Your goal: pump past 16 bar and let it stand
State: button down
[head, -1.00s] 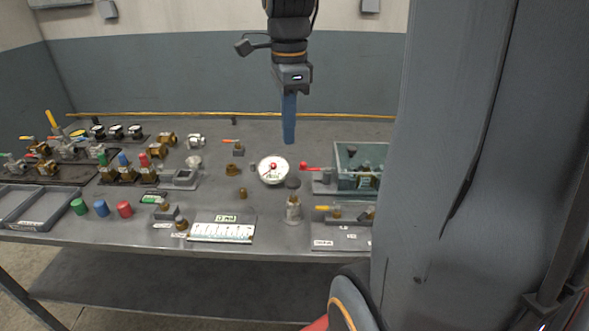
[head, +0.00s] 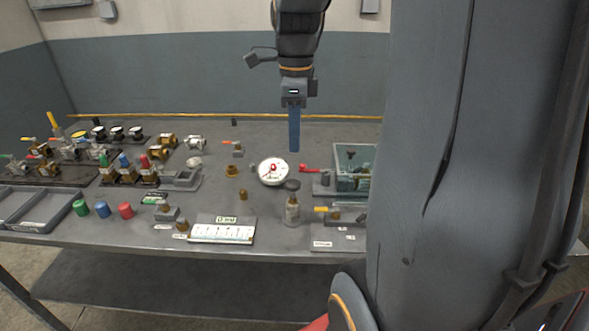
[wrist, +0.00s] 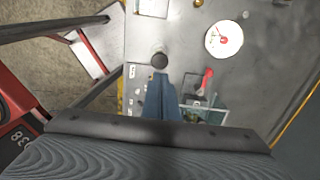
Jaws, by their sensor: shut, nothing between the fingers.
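A white round gauge (head: 268,179) with a red centre lies face up on the bench; its reading is too small to tell. It also shows in the wrist view (wrist: 216,48). A green-grey open tank (head: 346,183) stands to its right, partly hidden behind my own body. A red-tipped lever (head: 309,168) sticks out at the tank's left side, and shows in the wrist view (wrist: 207,79). My gripper (head: 294,150) hangs above the bench, blue fingers shut and empty, pointing down. In the wrist view my gripper (wrist: 161,78) appears left of the lever, apart from it.
A dark-capped bottle (head: 292,211) stands in front of the gauge. A white chart board (head: 222,234) lies at the front edge. Valves, coloured caps and grey trays (head: 45,213) crowd the left. A yellow-handled fitting (head: 335,215) sits before the tank.

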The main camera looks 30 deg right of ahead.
aim_at(294, 183)
notch_tip(294, 183, down, 9)
jog(key=shift+a+f+p, duration=0.1)
jog(key=shift+f+p, duration=0.05)
jog(key=shift+p, duration=0.9)
notch_tip(294, 183, down, 4)
jog(key=shift+r+b, duration=0.15)
jog(key=shift+b, duration=0.65)
jog(key=shift+s, duration=0.1)
jog(key=shift+r, duration=0.1)
